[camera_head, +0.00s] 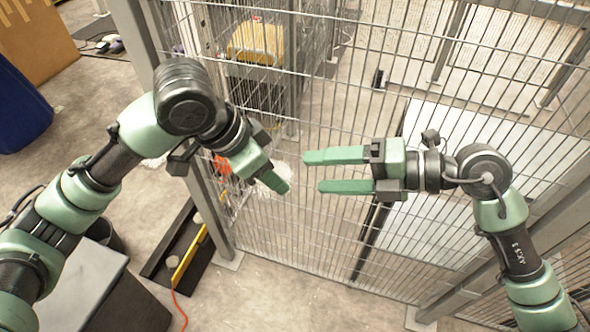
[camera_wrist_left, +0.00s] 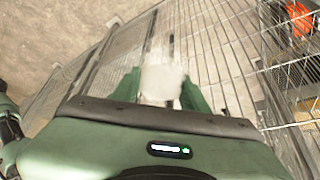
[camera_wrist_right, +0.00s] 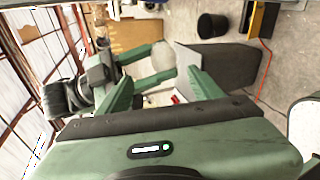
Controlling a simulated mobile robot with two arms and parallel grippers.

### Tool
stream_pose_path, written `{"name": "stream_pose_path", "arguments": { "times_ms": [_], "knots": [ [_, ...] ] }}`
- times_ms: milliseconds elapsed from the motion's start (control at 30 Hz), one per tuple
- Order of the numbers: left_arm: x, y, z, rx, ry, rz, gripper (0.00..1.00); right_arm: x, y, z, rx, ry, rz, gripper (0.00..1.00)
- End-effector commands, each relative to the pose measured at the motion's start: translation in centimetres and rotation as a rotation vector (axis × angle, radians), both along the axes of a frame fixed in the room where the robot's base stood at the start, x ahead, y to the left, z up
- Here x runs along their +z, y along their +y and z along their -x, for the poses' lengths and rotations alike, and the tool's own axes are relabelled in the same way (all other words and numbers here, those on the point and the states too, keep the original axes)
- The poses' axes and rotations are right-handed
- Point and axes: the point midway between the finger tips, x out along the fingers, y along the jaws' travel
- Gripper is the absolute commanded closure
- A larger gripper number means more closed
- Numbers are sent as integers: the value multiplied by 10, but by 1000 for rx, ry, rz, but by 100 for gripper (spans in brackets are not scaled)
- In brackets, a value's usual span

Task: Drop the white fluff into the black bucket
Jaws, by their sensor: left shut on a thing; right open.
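The white fluff (camera_wrist_left: 162,82) is a pale, soft clump between the fingers of my left gripper (camera_head: 275,180), which is shut on it. It also shows at that gripper's fingertips in the right wrist view (camera_wrist_right: 162,58). In the head view it is a faint pale patch by the fingertips. My right gripper (camera_head: 314,172) is open and empty, its fingers pointing left toward my left gripper, with a small gap between them. The black bucket (camera_wrist_right: 212,25) stands upright on the floor in the right wrist view, well beyond the fluff. In the head view my left arm largely hides it.
A wire mesh fence (camera_head: 300,225) stands close behind both grippers. A grey box (camera_head: 128,305) is on the floor at lower left. A black tray with a yellow strip (camera_head: 188,258) and an orange cable lie beside the fence. The floor at lower middle is clear.

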Motion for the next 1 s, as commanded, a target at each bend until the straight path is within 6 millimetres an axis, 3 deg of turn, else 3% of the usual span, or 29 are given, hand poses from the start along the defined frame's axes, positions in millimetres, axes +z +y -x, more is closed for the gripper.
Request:
{"name": "stream_pose_path", "arguments": {
  "times_ms": [200,400,867,1000],
  "knots": [
    [0,0,0,0,0,0,72,-14,40,-13,1,3,-6,34],
    [0,0,0,0,0,0,72,-24,65,-22,1,4,-4,34],
    [0,0,0,0,0,0,72,-29,77,-25,1,3,-2,34],
    [0,0,0,0,0,0,73,-28,77,-25,0,2,-3,68]
  ]
}}
